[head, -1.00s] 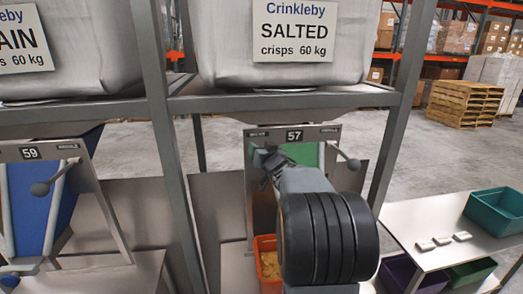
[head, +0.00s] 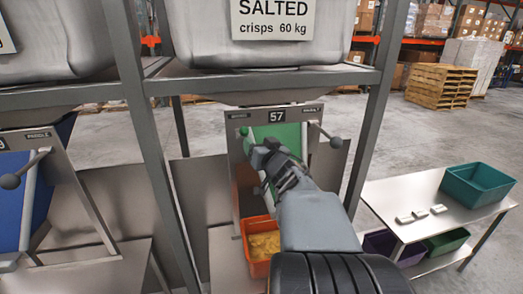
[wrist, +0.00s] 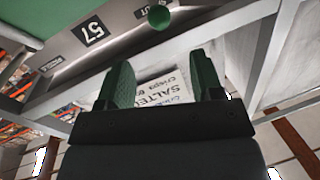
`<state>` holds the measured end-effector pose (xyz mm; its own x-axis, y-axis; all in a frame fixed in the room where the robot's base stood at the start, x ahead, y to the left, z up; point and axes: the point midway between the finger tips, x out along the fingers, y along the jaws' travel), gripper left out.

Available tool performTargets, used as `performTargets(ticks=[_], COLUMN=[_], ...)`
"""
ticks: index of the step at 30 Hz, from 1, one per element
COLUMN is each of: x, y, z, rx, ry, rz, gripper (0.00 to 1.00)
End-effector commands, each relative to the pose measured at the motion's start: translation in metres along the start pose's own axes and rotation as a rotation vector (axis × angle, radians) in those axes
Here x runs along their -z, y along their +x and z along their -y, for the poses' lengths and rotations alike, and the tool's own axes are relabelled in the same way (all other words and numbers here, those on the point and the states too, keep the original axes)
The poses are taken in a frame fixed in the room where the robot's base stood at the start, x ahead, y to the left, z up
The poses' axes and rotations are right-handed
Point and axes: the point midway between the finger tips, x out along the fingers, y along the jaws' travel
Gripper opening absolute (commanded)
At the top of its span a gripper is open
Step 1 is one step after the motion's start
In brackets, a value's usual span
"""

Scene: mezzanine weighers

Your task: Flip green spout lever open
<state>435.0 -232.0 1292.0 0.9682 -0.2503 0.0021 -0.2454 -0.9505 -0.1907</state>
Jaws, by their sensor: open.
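The weigher marked 57 (head: 276,116) has a green spout (head: 277,138) below its metal plate. A lever with a dark ball knob (head: 335,142) sticks out at the plate's right end, its arm slanting down to the right. A small round green piece (head: 244,131) sits at the plate's left end; it also shows in the wrist view (wrist: 159,17). My gripper (head: 262,152) is in front of the spout, left of the ball knob and apart from it. In the wrist view its two dark green fingers (wrist: 160,68) are spread with nothing between them.
An orange bin (head: 258,268) with yellow crisps stands below the spout. Grey frame posts (head: 372,120) rise on both sides. Weigher 59 with a blue spout (head: 38,200) is at left. A side table (head: 390,190) with a teal bin (head: 478,192) is at right.

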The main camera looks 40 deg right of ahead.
Motion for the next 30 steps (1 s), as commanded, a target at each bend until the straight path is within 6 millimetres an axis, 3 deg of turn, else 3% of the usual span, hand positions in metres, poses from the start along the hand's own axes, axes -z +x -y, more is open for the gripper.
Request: performTargets(ticks=[8, 27, 30], x=[0.000, 0.000, -0.005], y=[-0.019, -0.019, -0.020], z=[0.000, 0.000, -0.011], rx=[0.000, -0.001, -0.061], ry=[0.000, -0.013, -0.080], rz=[0.000, 0.001, 0.034], gripper=[0.60, 0.60, 0.60])
